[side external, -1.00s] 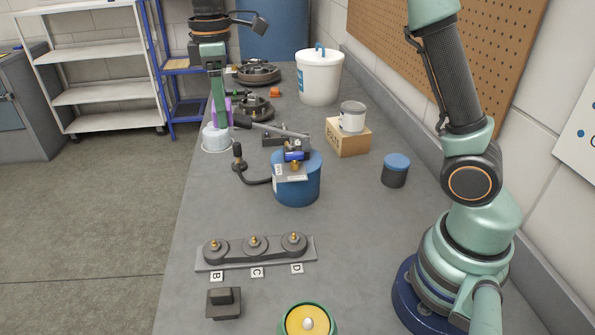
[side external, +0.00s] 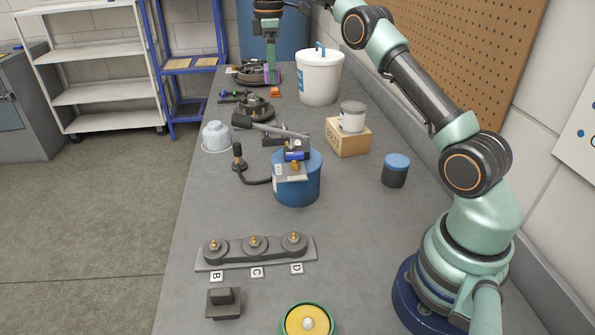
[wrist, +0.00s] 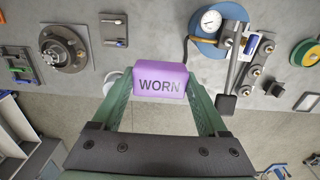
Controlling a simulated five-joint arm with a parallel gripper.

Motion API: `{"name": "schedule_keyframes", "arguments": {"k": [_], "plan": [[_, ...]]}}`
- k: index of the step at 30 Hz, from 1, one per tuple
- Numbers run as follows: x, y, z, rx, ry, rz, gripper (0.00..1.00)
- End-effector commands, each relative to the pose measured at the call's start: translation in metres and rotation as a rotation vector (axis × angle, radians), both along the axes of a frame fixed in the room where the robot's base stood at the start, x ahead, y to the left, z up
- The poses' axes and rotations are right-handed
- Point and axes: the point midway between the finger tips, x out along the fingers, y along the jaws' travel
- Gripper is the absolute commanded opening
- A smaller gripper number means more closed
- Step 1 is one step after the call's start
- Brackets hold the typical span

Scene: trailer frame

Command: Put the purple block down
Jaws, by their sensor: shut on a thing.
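The purple block (wrist: 160,72), with the word WORN on its face, sits between the two green fingers of my gripper (wrist: 160,90) in the wrist view. My gripper is shut on it. In the side view my gripper (side external: 270,79) is at the far end of the bench, and the block (side external: 266,75) shows only as a small purple patch beside the fingers. In the wrist view the bench top lies behind the block, with no contact visible. The side view does not show clearly how high the block is.
Dark round hubs (side external: 257,107) and a small orange piece (side external: 275,92) lie near my gripper. A white lidded bucket (side external: 319,78) stands to its right. A clear domed cup (side external: 215,137) stands at the bench's left edge. The bench front (side external: 370,240) has free room.

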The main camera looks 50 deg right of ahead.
Motion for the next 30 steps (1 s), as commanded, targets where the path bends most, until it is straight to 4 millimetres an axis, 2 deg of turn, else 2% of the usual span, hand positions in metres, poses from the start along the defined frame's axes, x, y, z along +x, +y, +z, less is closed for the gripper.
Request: {"name": "schedule_keyframes", "arguments": {"k": [5, 17, 21, 26, 30], "plan": [[-0.002, -0.021, -0.003, 0.000, 0.000, -0.009, 0.20], [-0.002, -0.018, -0.027, 0.000, 0.000, -0.006, 0.20], [-0.002, -0.018, -0.043, 0.001, 0.002, -0.006, 0.20], [-0.002, -0.018, -0.055, 0.000, 0.000, -0.006, 0.20], [-0.003, -0.017, -0.078, 0.001, 0.004, -0.006, 0.20]]}}
